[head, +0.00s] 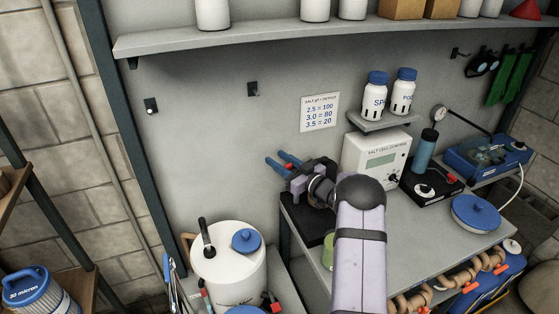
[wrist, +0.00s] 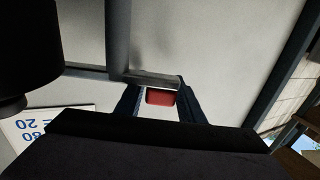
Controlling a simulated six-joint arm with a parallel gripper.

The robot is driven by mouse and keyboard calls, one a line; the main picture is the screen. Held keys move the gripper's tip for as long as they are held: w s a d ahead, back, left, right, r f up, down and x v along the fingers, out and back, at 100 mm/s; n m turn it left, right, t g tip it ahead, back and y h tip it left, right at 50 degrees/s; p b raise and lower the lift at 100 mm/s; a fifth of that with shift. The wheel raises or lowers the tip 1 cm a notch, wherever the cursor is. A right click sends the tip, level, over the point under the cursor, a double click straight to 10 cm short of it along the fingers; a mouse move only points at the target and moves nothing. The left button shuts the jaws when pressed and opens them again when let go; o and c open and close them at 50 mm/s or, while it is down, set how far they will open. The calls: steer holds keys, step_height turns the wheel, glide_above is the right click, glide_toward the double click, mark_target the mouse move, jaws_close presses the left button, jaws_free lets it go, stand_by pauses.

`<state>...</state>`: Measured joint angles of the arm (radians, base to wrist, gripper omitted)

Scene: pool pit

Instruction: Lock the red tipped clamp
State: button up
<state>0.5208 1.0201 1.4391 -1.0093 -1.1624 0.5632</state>
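My gripper (head: 283,163) is at the left end of the bench in the head view, with its two blue fingers apart and pointing left toward the wall. In the wrist view the dark fingers (wrist: 160,100) stand on either side of a small red block, the red tip (wrist: 161,97). The red tip lies between them, closer to the right finger, with a narrow gap at the left. A small red spot (head: 288,166) also shows between the fingers in the head view. The rest of the clamp's body cannot be made out clearly.
A grey bar (wrist: 150,77) and a post (wrist: 117,35) lie just past the fingertips. The salt cell control box (head: 377,160) stands right of my gripper. A white bucket (head: 229,272) stands below left. Hoses with orange fittings (head: 452,282) run along the bench front.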

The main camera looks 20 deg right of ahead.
mark_target(289, 167)
steer(key=c, duration=0.6)
steer(key=shift+w+d+m+t+h+b, duration=0.15)
steer(key=shift+w+m+t+h+b, duration=0.2)
steer(key=shift+m+h+b, duration=0.55)
steer(key=shift+c, duration=0.2)
steer(key=o, duration=1.1)
steer(key=shift+c, duration=0.2)
steer(key=b+v, duration=0.2)
steer(key=v, duration=0.4)
steer(key=shift+b, duration=0.35)
steer(key=shift+s+d, duration=0.15)
steer(key=shift+s, duration=0.55)
